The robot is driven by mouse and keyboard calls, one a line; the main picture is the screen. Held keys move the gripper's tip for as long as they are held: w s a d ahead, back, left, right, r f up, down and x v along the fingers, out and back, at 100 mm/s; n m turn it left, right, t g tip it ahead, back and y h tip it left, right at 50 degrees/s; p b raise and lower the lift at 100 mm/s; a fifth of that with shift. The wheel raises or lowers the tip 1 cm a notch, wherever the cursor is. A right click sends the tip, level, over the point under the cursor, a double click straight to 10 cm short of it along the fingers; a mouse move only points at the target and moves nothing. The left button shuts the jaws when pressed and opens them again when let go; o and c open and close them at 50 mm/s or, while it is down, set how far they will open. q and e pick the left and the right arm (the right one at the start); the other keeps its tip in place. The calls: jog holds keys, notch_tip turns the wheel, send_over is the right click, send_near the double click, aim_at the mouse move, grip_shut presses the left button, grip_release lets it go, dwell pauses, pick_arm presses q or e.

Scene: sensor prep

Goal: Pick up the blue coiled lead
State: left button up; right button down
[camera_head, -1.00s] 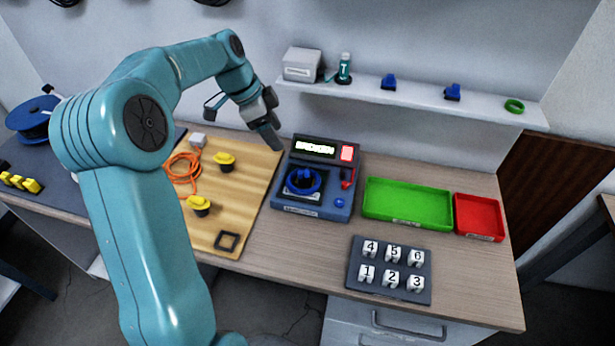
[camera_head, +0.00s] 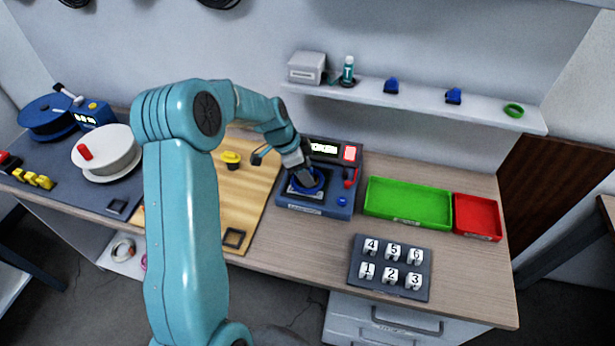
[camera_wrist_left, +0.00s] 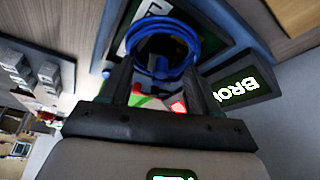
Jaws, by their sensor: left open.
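The blue coiled lead (camera_head: 318,187) sits on the blue tester (camera_head: 325,206), on its dark front panel. It also shows as blue loops in the left wrist view (camera_wrist_left: 163,72). My left gripper (camera_head: 303,177) is just over the coil, pointing down, and partly covers it in the head view. In the left wrist view the two fingers (camera_wrist_left: 156,82) stand apart with the coil beyond and between their tips. Whether they touch it I cannot tell. My right gripper is not in view.
A green tray (camera_head: 408,219) and a red tray (camera_head: 477,236) stand right of the tester. A panel (camera_head: 357,286) with several numbered blocks lies in front. A wall shelf (camera_head: 430,100) is behind. A yellow-capped part (camera_head: 231,157) stands on the wooden board (camera_head: 255,190).

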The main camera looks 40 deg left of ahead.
pick_arm(q)
grip_shut()
jog(key=shift+r, duration=0.1)
